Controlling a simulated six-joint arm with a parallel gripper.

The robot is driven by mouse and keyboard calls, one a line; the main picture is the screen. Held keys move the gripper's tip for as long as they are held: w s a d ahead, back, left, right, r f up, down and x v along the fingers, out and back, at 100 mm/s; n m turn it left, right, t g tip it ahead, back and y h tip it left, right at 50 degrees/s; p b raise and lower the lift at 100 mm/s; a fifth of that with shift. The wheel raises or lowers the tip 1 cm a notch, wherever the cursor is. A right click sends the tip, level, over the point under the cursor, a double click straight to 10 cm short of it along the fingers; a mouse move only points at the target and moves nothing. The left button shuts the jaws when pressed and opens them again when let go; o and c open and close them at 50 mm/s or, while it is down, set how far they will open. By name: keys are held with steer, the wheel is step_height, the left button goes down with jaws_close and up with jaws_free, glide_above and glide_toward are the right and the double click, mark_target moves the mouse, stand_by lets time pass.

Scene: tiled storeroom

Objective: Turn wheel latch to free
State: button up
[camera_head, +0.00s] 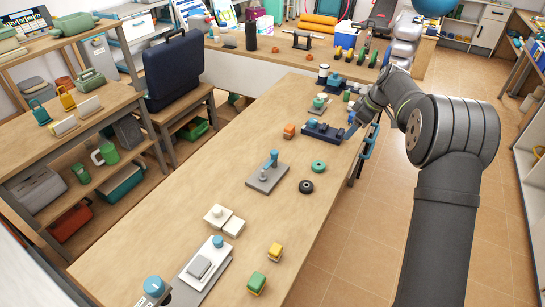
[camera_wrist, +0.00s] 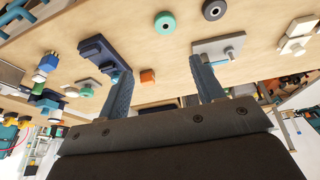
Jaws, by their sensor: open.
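I cannot tell for sure which fixture is the wheel latch. A small plate with a round teal wheel (camera_head: 318,102) stands toward the far end of the bench; it also shows at the left in the wrist view (camera_wrist: 87,90). A navy block fixture (camera_head: 322,132) lies nearer, beside my gripper. A grey plate with a blue upright handle (camera_head: 264,178) sits mid-bench. My gripper (camera_wrist: 164,76) is open, with two blue fingers apart and nothing held. In the head view it is at the bench's right edge, partly hidden by my arm.
An orange cube (camera_head: 289,131), a teal ring (camera_head: 318,166) and a black ring (camera_head: 306,186) lie loose on the bench. White blocks (camera_head: 224,219) and a white-and-grey slide fixture (camera_head: 203,265) are at the near end. Bare wood lies left of the middle fixtures.

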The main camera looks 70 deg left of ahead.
steer(key=f+m+t, duration=0.1)
steer(key=f, duration=0.1)
steer(key=s+f+m+t, duration=0.1)
steer(key=f+m+t+y, duration=0.1)
steer(key=f, duration=0.1)
steer(key=shift+s+a+f, duration=0.3)
steer(key=shift+a+f, duration=0.05)
steer(key=shift+a, duration=0.05)
steer(key=shift+c, duration=0.9)
steer(key=m+g+y, duration=0.1)
steer(key=m+y, duration=0.4)
steer(key=y, duration=0.4)
glide_toward(276, 154)
steer(key=x, duration=1.1)
steer(key=shift+a+f, duration=0.2)
steer(key=shift+a, duration=0.05)
steer(key=c, duration=1)
steer(key=shift+o, duration=0.2)
